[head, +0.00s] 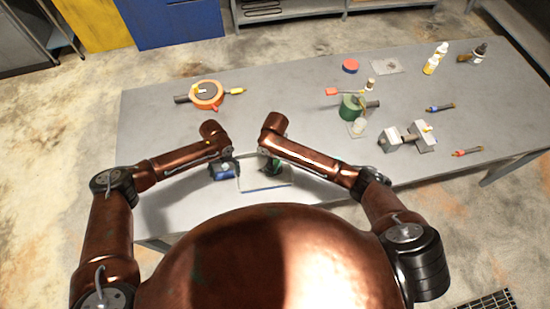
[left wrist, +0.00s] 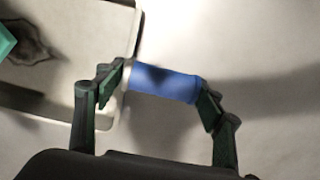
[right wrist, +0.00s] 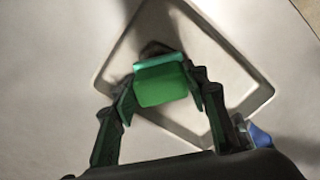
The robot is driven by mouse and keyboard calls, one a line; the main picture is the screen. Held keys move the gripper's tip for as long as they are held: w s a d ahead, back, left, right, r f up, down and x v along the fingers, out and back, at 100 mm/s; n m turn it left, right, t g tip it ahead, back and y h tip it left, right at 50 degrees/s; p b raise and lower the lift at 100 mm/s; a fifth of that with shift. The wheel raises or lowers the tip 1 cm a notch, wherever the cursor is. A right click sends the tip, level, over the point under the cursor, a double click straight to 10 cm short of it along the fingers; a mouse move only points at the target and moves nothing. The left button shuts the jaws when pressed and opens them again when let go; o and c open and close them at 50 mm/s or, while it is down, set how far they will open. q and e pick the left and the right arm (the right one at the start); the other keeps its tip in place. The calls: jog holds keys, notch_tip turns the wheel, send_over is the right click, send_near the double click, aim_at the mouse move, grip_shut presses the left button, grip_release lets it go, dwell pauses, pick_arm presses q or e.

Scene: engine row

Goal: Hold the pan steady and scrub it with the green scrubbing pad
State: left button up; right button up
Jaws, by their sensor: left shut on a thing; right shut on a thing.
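The pan (head: 262,184) is a shallow, pale, square-cornered tray near the table's front edge, partly hidden by my arms. Its blue handle (left wrist: 165,84) lies between the fingers of my left gripper (left wrist: 162,92), which is shut on it. The pan's bare floor shows in the left wrist view (left wrist: 80,65), with a dark stain (left wrist: 30,48) on it. My right gripper (right wrist: 160,95) is shut on the green scrubbing pad (right wrist: 160,85) over the pan's inside. A dark patch shows just behind the pad. Whether the pad touches the pan I cannot tell.
Table left of the pan is clear.

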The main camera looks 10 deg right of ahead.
jog(key=shift+f, duration=1.5)
jog(key=shift+a, duration=1.2)
jog(key=shift+c, duration=0.4)
jog(key=shift+a, duration=1.15)
jog(key=shift+d+f, duration=0.1)
jog(key=shift+d, duration=2.25)
jog(key=shift+s, duration=0.3)
jog(key=shift+s+a, duration=0.1)
jog(key=shift+a, duration=2.15)
jog(key=shift+d, duration=2.3)
jog(key=shift+r, duration=4.15)
